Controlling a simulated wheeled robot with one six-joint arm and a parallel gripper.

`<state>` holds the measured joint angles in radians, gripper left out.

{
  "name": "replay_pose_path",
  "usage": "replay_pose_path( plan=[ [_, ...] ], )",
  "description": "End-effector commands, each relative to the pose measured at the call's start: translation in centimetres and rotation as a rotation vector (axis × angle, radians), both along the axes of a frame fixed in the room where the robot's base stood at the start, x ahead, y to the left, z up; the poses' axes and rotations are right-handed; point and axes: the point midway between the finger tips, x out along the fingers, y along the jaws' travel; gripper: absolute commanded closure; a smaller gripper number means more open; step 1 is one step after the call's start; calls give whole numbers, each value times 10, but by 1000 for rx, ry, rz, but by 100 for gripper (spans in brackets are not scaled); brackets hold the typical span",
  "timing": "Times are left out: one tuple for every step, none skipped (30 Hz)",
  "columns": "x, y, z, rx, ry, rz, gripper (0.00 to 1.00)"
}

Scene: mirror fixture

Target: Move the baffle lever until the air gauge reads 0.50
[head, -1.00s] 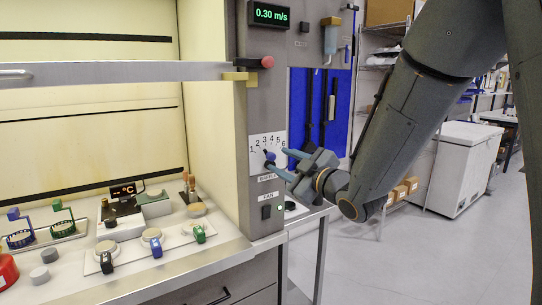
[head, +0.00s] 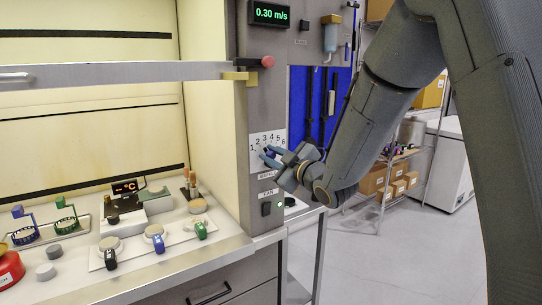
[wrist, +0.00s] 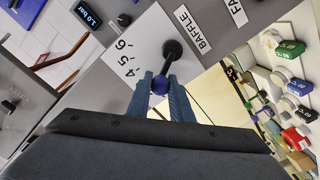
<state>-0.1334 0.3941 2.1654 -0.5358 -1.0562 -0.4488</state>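The baffle lever shows in the wrist view as a black stem with a blue ball knob (wrist: 161,86), in front of a white numbered plate (wrist: 135,48). In the head view the plate (head: 257,137) is marked 1 to 6 on the grey post; my fingers largely cover the lever. My gripper (head: 268,156) is at the lever, coming from the right. In the wrist view its two fingers (wrist: 161,88) lie close on both sides of the knob and look shut on it. Which number the lever points to is unclear. The green air gauge (head: 270,14) reads 0.30 m/s.
A fan switch (head: 266,209) sits below the lever. A bottle (head: 332,36) hangs at upper right. Floor at right is open before shelves with boxes (head: 372,182).

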Motion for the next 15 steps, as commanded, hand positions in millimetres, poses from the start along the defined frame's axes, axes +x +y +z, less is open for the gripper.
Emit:
replay_pose_path(
  plan=[
    [0,0,0,0,0,0,100],
    [0,0,0,0,0,0,100],
    [0,0,0,1,1,0,100],
    [0,0,0,2,1,0,100],
    [0,0,0,2,2,0,100],
    [0,0,0,6,4,0,100],
    [0,-1,0,9,7,-1,100],
    [0,-1,0,13,10,-1,100],
    [1,-1,0,19,14,-1,100],
    [1,-2,0,26,19,-1,100],
    [1,-2,1,35,25,-1,100],
    [2,-3,1,48,34,-1,100],
    [2,-3,1,60,41,-1,100],
    [2,-4,2,74,50,-1,100],
    [3,-5,2,94,63,-1,100]
  ],
)
